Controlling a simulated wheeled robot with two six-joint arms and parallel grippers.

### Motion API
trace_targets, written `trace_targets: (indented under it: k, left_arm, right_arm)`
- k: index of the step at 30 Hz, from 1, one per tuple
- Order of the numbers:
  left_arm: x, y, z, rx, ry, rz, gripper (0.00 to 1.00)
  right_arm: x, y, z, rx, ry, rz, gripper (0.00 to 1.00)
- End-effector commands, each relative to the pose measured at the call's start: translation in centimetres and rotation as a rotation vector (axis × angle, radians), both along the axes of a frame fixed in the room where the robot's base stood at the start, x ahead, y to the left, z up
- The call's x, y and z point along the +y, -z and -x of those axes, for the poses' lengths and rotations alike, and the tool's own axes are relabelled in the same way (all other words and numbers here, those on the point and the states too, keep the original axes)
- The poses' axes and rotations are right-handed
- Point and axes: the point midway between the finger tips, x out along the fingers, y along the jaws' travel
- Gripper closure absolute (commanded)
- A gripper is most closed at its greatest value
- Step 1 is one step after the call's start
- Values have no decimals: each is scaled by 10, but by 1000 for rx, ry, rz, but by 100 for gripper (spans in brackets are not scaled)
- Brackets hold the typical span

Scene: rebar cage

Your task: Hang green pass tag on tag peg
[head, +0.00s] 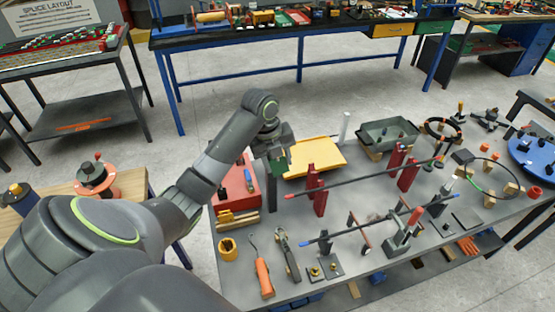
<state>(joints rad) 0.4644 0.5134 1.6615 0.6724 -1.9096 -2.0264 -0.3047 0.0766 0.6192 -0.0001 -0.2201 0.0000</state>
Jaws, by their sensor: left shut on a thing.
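My left gripper (274,151) reaches in from the left over the back left of the grey worktable. It is shut on a small green piece, which looks like the green pass tag (281,165) and is partly hidden by the fingers. The tag is held at the left edge of the yellow tray, near the red box; whether it touches anything is unclear. I cannot pick out the tag peg with certainty. A pale upright post (344,128) stands behind the yellow tray. My right gripper is not in view.
The red box (228,190) and yellow tray (322,151) are close to the gripper. Red stands (318,195) carry a long rebar across the table (225,273). An orange-handled tool (264,278) and pliers (287,256) lie in front. A grey bin (386,133) stands at the back.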

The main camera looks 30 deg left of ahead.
Motion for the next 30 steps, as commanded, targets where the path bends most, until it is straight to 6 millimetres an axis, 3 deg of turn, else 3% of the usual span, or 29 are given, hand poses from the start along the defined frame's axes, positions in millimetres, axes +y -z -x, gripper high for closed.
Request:
trace_targets:
  k: [12,13,18,30]
  left_arm:
    - [0,0,0,1,0,0,76]
    - [0,0,0,1,0,0,54]
    - [0,0,0,1,0,0,32]
    - [0,-6,0,1,-1,0,30]
  right_arm:
    - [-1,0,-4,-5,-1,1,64]
    - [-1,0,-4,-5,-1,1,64]
    - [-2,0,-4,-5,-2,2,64]
    - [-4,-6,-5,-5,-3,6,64]
